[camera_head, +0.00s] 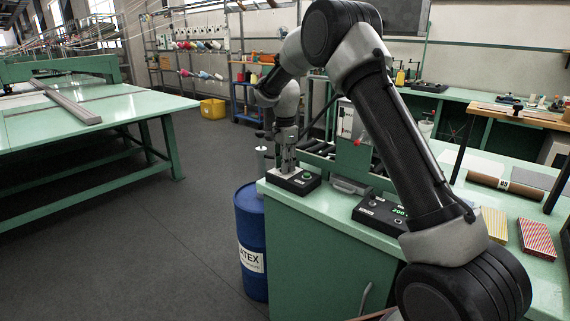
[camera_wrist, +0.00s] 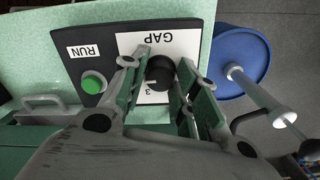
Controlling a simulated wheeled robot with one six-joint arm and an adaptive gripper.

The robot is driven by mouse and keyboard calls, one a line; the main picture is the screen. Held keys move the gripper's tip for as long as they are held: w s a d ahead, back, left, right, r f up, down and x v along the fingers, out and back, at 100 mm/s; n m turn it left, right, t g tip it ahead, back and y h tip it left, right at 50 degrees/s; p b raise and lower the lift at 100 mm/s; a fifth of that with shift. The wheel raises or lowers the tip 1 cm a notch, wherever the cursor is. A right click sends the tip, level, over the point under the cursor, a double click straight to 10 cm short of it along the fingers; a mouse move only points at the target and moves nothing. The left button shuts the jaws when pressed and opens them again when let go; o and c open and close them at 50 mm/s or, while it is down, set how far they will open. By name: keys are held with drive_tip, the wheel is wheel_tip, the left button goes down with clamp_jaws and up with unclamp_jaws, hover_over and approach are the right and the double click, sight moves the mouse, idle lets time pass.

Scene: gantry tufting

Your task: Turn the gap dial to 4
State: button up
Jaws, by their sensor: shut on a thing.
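The gap dial (camera_wrist: 159,73) is a round black knob on a white plate marked GAP (camera_wrist: 141,42), on a dark control box. My gripper (camera_wrist: 158,70) has one finger on each side of the dial and is shut on it. A digit that looks like 3 shows beside the dial; the other scale marks are hidden by the fingers, and I cannot tell where the dial points. In the head view the control box (camera_head: 306,183) sits at the corner of the green bench, with my gripper (camera_head: 287,170) coming down onto it.
A green button (camera_wrist: 93,83) marked RUN is on the same box. A blue latex drum (camera_head: 251,225) stands beside the bench (camera_head: 330,225). A second black box with a lit green display (camera_head: 400,211) lies nearby. Open floor (camera_head: 160,240) is at the left.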

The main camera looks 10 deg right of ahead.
drive_tip(key=shift+m, duration=0.3)
idle(0.4)
drive_tip(key=o, duration=1)
drive_tip(key=shift+o, duration=0.2)
drive_tip(key=shift+r, duration=0.1)
wheel_tip(320, 180, up, 12)
